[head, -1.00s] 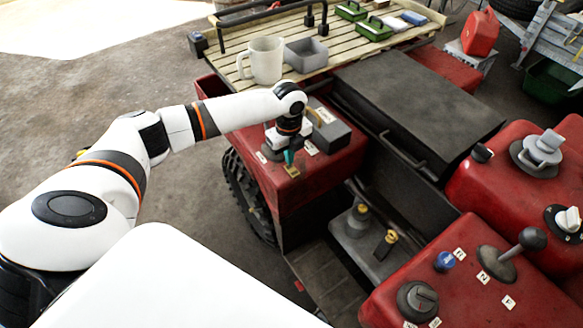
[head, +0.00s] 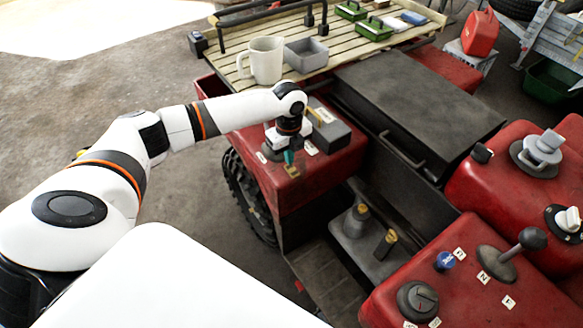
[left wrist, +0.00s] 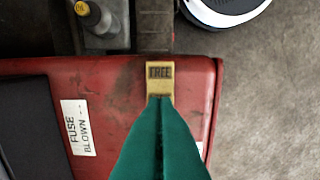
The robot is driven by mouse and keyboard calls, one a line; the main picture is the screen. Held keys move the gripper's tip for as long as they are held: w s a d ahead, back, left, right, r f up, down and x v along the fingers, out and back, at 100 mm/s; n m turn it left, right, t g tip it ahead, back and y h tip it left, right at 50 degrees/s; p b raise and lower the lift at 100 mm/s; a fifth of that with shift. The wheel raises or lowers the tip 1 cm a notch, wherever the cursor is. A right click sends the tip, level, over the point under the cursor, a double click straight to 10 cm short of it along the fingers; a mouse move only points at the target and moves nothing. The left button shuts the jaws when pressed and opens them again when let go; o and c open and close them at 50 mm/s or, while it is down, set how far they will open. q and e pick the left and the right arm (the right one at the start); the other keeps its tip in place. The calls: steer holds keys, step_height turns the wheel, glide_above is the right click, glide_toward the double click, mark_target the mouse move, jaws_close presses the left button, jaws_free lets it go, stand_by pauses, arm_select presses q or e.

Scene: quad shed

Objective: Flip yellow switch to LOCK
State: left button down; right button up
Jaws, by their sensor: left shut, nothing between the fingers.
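A small yellow piece (head: 291,171) sits at the near edge of the red body panel (head: 318,177), just below my left fingertips. In the left wrist view the yellow piece (left wrist: 160,77) carries dark letters that look like "FREE". My left gripper (head: 289,157) points down with its teal fingers shut and empty. In the left wrist view the fingers (left wrist: 160,102) cover the near end of the yellow piece. I cannot tell whether they touch it, nor see a LOCK marking. My right gripper is not in view.
A dark grey box (head: 328,138) stands on the panel beside my gripper, with white labels around it. A "FUSE BLOWN" label (left wrist: 87,127) lies left of the fingers. A white mug (head: 262,60) and grey bin (head: 306,54) stand on the slatted rack behind. Open floor lies left.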

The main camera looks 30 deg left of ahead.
arm_select(q)
steer(key=shift+f+b, duration=0.4)
steer(key=shift+f, duration=0.55)
stand_by(0.5)
steer(key=shift+r, duration=0.1)
step_height(320, 180, up, 7)
steer(key=p, duration=0.8)
stand_by(0.3)
